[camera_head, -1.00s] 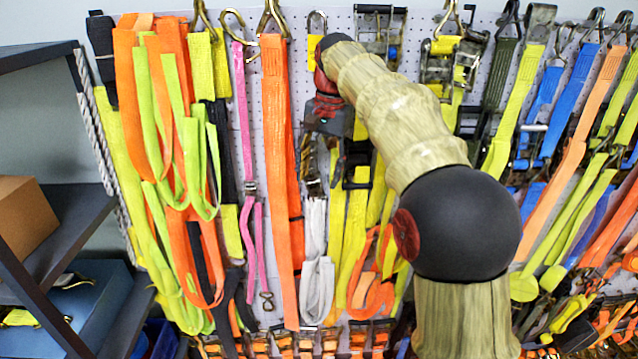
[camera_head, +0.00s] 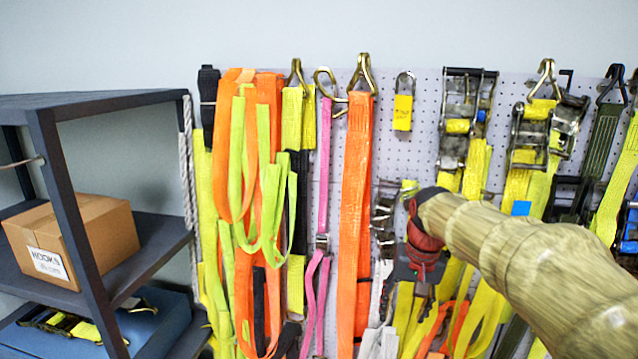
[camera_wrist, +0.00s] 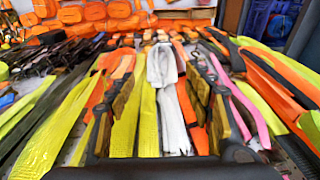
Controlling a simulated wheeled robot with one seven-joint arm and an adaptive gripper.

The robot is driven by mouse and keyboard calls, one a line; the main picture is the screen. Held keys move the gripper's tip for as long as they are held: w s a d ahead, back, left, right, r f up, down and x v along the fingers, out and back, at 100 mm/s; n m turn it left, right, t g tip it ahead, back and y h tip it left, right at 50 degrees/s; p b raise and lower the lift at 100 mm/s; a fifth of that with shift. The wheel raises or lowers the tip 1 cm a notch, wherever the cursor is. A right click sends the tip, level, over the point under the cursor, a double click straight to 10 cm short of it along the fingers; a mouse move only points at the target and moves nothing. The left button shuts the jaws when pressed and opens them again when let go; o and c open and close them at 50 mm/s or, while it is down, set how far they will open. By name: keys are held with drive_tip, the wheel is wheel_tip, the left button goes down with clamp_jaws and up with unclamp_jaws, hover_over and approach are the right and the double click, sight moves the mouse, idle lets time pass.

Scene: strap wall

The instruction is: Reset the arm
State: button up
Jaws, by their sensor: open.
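My arm reaches in from the right in the head view. My gripper (camera_head: 412,296) hangs in front of the lower middle of the strap wall, pointing down, and its fingers are small and partly lost against the straps. In the wrist view my gripper (camera_wrist: 160,95) is open, with a finger on each side and nothing held between them. A white strap (camera_wrist: 170,110) and yellow straps (camera_wrist: 124,120) show beyond the gap. I cannot tell whether the fingers touch any strap.
A pegboard (camera_head: 420,160) carries hanging straps, hooks and ratchets. A padlock with a yellow body (camera_head: 403,113) hangs above my gripper. At left stands a dark shelf (camera_head: 110,100) with a cardboard box (camera_head: 75,240) and a blue case (camera_head: 155,325). The wall above is bare.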

drive_tip(key=s+f+n+t+b, duration=0.1)
drive_tip(key=s+f+b, duration=0.8)
drive_tip(key=s+f, duration=0.2)
drive_tip(key=s+f+n+t+b, duration=0.1)
drive_tip(key=s+f+t+b, duration=0.1)
drive_tip(key=s+f+b, duration=0.7)
drive_tip(key=s+f, duration=0.2)
drive_tip(key=s, duration=0.5)
drive_tip(key=shift+s+d+f+t+h, duration=0.15)
drive_tip(key=shift+s+t+h, duration=0.1)
drive_tip(key=shift+t+h, duration=0.05)
idle(0.3)
